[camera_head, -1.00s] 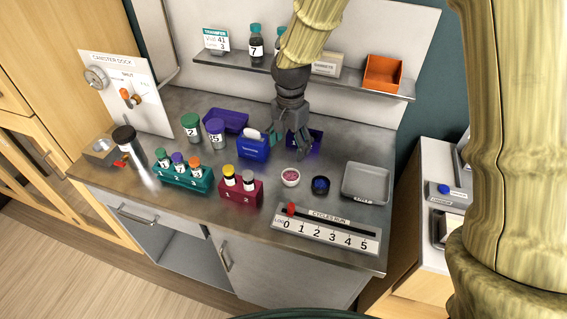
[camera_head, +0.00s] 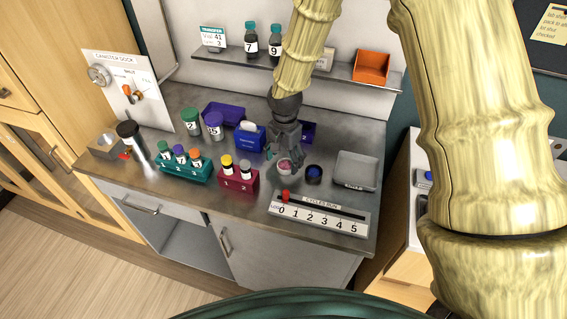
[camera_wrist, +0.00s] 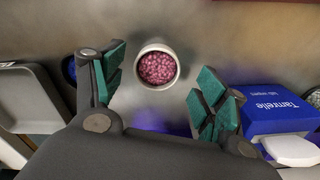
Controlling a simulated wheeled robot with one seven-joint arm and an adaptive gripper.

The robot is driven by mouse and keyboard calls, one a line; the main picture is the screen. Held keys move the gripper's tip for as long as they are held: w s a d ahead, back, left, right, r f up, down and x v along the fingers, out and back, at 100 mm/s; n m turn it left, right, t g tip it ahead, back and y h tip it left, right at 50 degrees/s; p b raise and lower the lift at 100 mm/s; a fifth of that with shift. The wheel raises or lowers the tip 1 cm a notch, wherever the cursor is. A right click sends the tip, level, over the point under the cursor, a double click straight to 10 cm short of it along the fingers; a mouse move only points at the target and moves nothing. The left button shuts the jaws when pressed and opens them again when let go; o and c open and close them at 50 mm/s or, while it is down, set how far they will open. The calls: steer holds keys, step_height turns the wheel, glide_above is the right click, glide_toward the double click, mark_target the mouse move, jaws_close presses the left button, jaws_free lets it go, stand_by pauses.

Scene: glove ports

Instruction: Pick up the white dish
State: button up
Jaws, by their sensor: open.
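The white dish (camera_head: 284,167) is a small round cup on the grey bench, filled with pink pellets. In the wrist view the dish (camera_wrist: 157,66) lies ahead of and between my fingers, with its pale rim fully visible. My gripper (camera_head: 285,152) is just above and behind the dish in the head view and hides part of it. In the wrist view my gripper (camera_wrist: 160,92) is open, with its green pads wide apart and nothing between them. I cannot tell the exact height of the fingers above the dish.
A dark blue round container (camera_head: 314,174) stands close right of the dish, and a grey tray (camera_head: 355,170) further right. A blue box (camera_head: 250,137) is at its left. The cycles slider panel (camera_head: 320,213) lies in front. A red rack (camera_head: 238,180) stands front left.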

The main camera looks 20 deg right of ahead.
steer(key=shift+s+f, duration=0.2)
steer(key=shift+s, duration=0.45)
steer(key=shift+d+f, duration=0.1)
steer(key=shift+f, duration=0.15)
steer(key=shift+w+f, duration=0.55)
steer(key=shift+w, duration=0.1)
steer(key=shift+s+r, duration=0.35)
steer(key=c, duration=0.9)
steer(key=shift+w+f, duration=0.15)
